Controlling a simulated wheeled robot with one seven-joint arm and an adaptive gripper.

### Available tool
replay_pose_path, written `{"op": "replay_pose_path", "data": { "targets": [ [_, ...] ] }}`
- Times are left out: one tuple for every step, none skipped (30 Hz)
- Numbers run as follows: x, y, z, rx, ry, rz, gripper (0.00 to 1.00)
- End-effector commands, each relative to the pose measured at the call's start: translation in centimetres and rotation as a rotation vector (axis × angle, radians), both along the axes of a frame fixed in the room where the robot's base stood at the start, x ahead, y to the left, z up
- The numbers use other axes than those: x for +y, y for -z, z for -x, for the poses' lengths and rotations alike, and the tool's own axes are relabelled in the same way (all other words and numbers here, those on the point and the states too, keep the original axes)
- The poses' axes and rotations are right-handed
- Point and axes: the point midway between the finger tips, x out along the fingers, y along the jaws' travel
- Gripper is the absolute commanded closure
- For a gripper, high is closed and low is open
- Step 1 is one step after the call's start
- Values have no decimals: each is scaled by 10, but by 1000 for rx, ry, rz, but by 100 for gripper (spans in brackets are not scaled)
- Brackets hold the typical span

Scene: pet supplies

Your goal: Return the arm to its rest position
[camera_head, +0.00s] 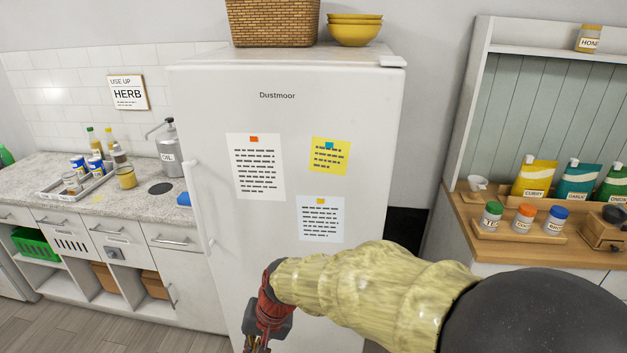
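My arm (375,290), with a pale yellow sleeve and a dark rounded part, reaches in from the lower right. It bends down at a red and dark wrist in front of the white fridge (285,115). My gripper (258,345) hangs below the wrist at the bottom edge of the picture. Its fingertips are cut off or too small to read, so I cannot tell whether it is open or holds anything.
The fridge door has a handle (199,208) on its left and several notes. A basket (272,23) and yellow bowls (354,30) stand on top. A counter (120,205) is at left. A wooden shelf unit (470,235) with jars and pouches is at right.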

Motion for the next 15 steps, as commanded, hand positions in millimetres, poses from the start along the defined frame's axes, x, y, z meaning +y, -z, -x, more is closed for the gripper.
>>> {"op": "replay_pose_path", "data": {
  "targets": [
    [-29,-16,9,-25,-45,26,100],
    [-46,-23,16,-37,-76,45,100],
    [-68,-31,25,-53,-111,71,100],
    [-84,-38,31,-66,-135,90,100],
    [-100,-44,37,-77,-158,109,100],
    [-121,-51,46,-92,-180,135,100],
    [-136,-57,53,-104,-195,153,100],
    [-151,-62,59,-114,-206,173,100],
    [-171,-69,68,-131,-217,196,100],
    [-184,-73,74,-142,-220,214,100],
    [-198,-78,81,-153,-220,231,100],
    [-215,-84,88,-172,-214,252,100],
    [-227,-88,94,-184,-206,268,100],
    [-238,-92,100,-198,-194,282,100],
    [-252,-98,106,-221,-175,298,100]
  ]
}}
